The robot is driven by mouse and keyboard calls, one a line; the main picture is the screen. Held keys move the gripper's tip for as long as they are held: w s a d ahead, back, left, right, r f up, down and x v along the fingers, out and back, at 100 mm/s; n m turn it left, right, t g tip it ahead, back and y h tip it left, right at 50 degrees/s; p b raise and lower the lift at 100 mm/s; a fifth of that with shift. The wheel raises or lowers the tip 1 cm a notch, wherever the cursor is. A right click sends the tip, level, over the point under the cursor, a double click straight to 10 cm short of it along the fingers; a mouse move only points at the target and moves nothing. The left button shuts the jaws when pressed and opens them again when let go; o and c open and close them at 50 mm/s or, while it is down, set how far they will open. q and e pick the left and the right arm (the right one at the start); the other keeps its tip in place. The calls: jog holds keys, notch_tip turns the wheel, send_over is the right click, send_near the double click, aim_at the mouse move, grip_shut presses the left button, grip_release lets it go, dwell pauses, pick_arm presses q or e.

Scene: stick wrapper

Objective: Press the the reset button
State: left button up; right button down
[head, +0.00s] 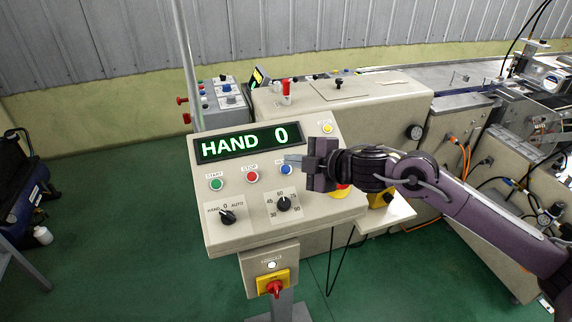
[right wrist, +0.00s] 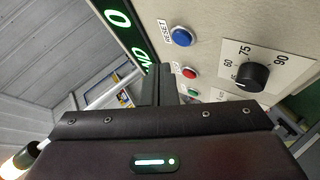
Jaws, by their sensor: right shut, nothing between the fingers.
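The blue reset button (head: 286,170) is on the sloped face of the beige control panel (head: 240,240), right of the red stop button (head: 252,176) and green start button (head: 216,184). In the right wrist view the blue button (right wrist: 182,37), labelled RESET, is above and right of the fingertips and uncovered. My right gripper (head: 292,160) is shut and empty, its fingers pointing left close to the blue button; I cannot tell any contact. Its fingers (right wrist: 160,85) also show in the right wrist view. My left gripper is not in view.
The display (head: 248,141) reads HAND 0. A black dial (head: 283,203), a HAND/AUTO knob (head: 228,217) and a yellow button (head: 327,128) are on the same panel. A red and yellow switch (head: 274,286) is below. Green floor lies open on the left.

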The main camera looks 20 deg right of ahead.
jog(key=r+p, duration=0.1)
jog(key=s+r, duration=0.1)
jog(key=shift+s+r+p, duration=0.3)
jog(key=shift+r+p, duration=0.05)
jog(key=shift+r, duration=0.05)
dwell(0.4)
